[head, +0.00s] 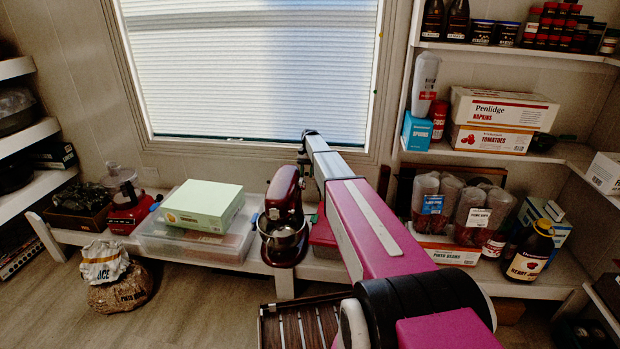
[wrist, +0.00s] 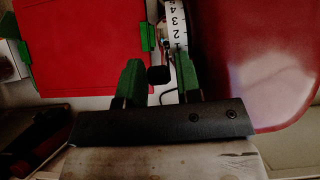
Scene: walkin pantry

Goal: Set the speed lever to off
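The dark red stand mixer (head: 283,190) stands on the low bench below the window, with its metal bowl (head: 283,238) facing me. In the wrist view its glossy red body (wrist: 262,60) fills the right side. A white strip with black numbers (wrist: 176,22) runs along its edge. A black knob (wrist: 158,75), apparently the speed lever's end, shows near the low-number end of the strip; its exact setting is unclear. My gripper (wrist: 157,66) is open, its green fingers on either side of the knob in the picture, with gaps visible. Contact is not visible. In the head view my arm hides the fingers.
A red lid with green clips (wrist: 82,45) lies left of the fingers in the wrist view. A pale green box (head: 204,203) on a clear bin (head: 160,236) stands left of the mixer. Jars and cartons fill the right shelves. Sacks (head: 118,285) sit on the floor.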

